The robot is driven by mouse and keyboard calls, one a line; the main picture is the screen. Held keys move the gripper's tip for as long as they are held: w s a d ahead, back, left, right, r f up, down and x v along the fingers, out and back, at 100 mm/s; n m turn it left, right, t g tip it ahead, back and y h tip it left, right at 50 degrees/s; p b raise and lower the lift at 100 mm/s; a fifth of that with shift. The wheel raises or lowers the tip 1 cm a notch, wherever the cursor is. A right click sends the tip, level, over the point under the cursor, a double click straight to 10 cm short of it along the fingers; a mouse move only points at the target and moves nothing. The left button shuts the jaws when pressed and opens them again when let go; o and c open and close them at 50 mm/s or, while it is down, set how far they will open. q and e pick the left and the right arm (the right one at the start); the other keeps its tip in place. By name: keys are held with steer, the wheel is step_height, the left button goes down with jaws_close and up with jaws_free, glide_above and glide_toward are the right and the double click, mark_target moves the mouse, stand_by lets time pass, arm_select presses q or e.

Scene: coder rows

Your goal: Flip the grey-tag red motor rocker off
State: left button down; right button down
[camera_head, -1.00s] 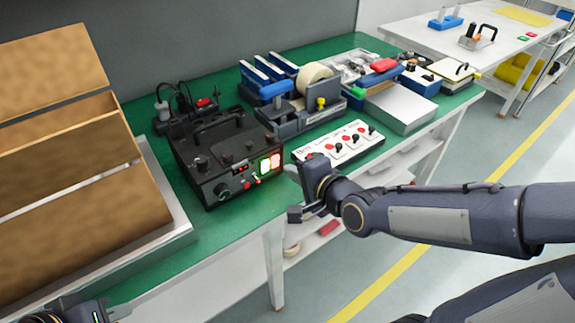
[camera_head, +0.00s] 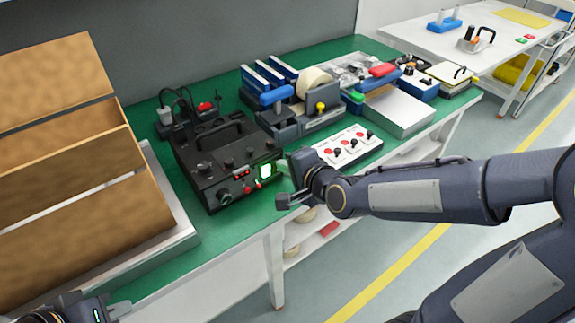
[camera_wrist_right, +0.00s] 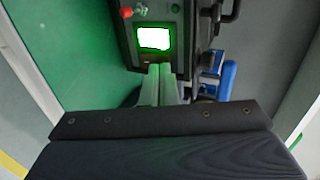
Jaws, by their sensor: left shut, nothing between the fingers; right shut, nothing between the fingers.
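The black coder box (camera_head: 222,160) stands on the green table with its control panel facing front right. A bright green-lit rocker (camera_head: 265,171) is on its panel; the wrist view also shows this rocker (camera_wrist_right: 154,38), glowing white-green. I cannot make out the red motor rocker or its grey tag; a dark, dull brownish patch (camera_wrist_right: 146,57) lies beside the green rocker, close to my fingertips. My right gripper (camera_wrist_right: 160,68) is shut and empty, its fingers pointing at the panel beside the green rocker. Contact is unclear. My left gripper (camera_head: 70,312) is at the bottom-left edge, partly cut off.
A white panel with red buttons and black knobs (camera_head: 347,147) lies right of my right gripper. A tape dispenser (camera_head: 312,92) and blue-handled tool (camera_head: 276,96) stand behind. A brown cardboard box (camera_head: 80,150) fills the left. A red button (camera_head: 205,106) sits behind the coder.

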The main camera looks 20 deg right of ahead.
steer(key=shift+r, duration=0.15)
steer(key=shift+r+p, duration=0.6)
steer(key=shift+r, duration=0.05)
arm_select(q)
steer(key=shift+r, duration=0.5)
